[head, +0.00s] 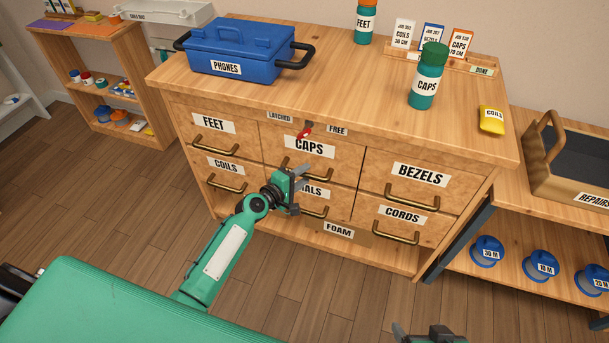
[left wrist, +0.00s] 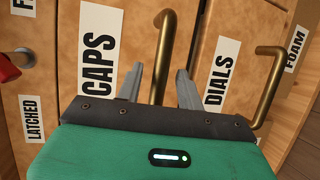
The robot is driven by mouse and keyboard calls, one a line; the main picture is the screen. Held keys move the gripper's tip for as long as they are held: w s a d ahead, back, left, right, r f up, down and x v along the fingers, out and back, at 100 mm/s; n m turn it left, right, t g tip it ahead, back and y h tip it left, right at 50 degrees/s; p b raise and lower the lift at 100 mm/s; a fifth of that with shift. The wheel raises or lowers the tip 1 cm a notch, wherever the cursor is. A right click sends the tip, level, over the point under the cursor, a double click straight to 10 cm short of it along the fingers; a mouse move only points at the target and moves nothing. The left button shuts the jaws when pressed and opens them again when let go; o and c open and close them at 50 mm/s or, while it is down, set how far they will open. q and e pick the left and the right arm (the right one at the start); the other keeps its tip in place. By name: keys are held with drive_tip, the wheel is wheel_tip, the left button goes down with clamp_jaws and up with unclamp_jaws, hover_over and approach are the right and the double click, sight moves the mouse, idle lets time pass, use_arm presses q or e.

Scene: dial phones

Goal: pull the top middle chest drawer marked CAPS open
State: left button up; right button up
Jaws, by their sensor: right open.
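The CAPS drawer (head: 282,145) is the top middle drawer of a wooden chest; its front looks flush with its neighbours. Its brass handle (left wrist: 167,45) shows in the left wrist view, running between the fingers of my left gripper (left wrist: 160,82). The fingers are apart, and I cannot tell whether either touches the handle. In the head view my left gripper (head: 301,189) hides part of that handle. A red latch lever (head: 304,130) sits above the drawer between the LATCHED (head: 280,117) and FREE (head: 338,131) labels. My right gripper (head: 430,337) is open and partly visible at the bottom edge.
Drawers FEET (head: 240,138) and BEZELS (head: 440,182) flank CAPS; DIALS (left wrist: 220,72) is below. A blue PHONES case (head: 240,50), a green CAPS bottle (head: 427,80) and a yellow COILS item (head: 492,120) stand on the chest top. The floor in front is clear.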

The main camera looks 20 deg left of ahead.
use_arm(q)
drive_tip(key=shift+w+d+f, duration=0.1)
drive_tip(key=shift+w+d, duration=0.2)
drive_tip(key=shift+w, duration=0.25)
use_arm(e)
drive_tip(key=shift+w+a, duration=0.1)
drive_tip(key=shift+a, duration=0.1)
use_arm(q)
clamp_jaws()
drive_tip(key=shift+s, duration=0.1)
